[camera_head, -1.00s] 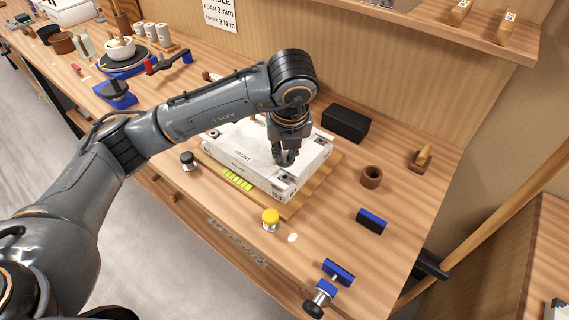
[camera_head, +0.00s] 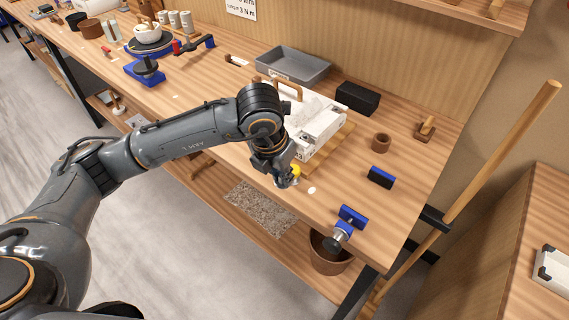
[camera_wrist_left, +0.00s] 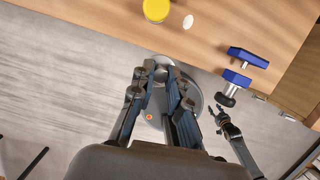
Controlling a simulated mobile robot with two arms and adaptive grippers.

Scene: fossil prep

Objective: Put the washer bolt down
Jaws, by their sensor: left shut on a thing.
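My left gripper (camera_head: 287,182) is over the front edge of the workbench, beside a yellow-capped jar (camera_head: 296,171). It is shut on a small grey thing, likely the washer bolt (camera_wrist_left: 160,73), which is mostly hidden between the fingertips in the left wrist view. I cannot make out its shape. The fingers point towards the bench edge, where the yellow cap (camera_wrist_left: 156,10) and a flat white disc (camera_wrist_left: 188,21) lie just beyond. My right gripper (camera_wrist_left: 217,111) shows small in the left wrist view, with its fingers apart and empty.
A white block (camera_head: 318,120) on a wooden board stands behind the gripper, with a grey tray (camera_head: 292,66) behind it.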

